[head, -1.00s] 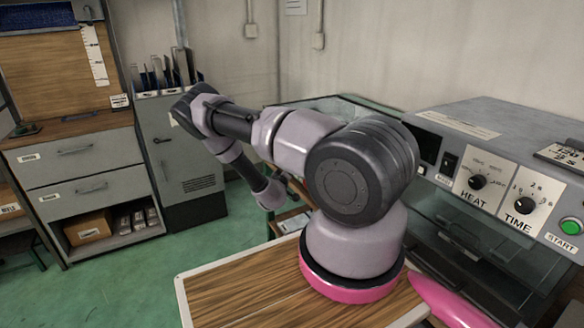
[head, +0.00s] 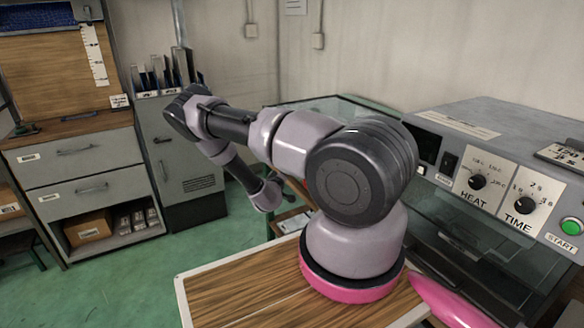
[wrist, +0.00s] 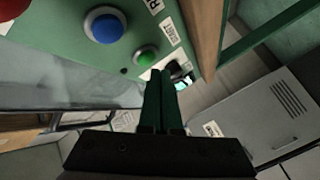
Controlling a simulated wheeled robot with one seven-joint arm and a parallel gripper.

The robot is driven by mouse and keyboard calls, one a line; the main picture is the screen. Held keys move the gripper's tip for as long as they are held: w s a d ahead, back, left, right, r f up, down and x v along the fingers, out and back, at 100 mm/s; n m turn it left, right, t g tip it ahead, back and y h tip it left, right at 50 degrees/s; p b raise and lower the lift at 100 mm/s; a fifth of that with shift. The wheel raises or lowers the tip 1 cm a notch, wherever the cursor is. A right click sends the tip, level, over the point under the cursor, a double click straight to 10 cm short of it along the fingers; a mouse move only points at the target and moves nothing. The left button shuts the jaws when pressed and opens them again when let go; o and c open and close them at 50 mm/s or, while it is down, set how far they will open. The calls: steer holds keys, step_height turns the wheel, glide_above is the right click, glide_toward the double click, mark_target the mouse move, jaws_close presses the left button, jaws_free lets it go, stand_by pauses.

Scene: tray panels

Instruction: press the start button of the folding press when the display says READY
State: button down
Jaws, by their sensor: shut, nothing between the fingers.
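In the wrist view a green control panel (wrist: 60,45) fills the upper left. It carries a large blue button (wrist: 104,25), a smaller green button (wrist: 146,57) and part of a red button (wrist: 12,8). Labels beside the buttons are too small to read surely. My gripper (wrist: 161,73) is shut and empty, its dark green fingertips just below and right of the green button in the picture. Contact cannot be told. A small bright, bluish patch (wrist: 181,85) shows beside the fingertips, partly hidden; no READY text is legible. The gripper cannot be made out in the head view.
In the head view a grey machine (head: 515,125) at right has HEAT and TIME knobs and a green START button (head: 571,227); its dark screen (head: 424,147) shows no readable text. Drawers (head: 75,150) and a grey cabinet (head: 185,170) stand left. Green floor is open between.

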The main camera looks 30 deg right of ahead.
steer(key=shift+a, duration=2.55)
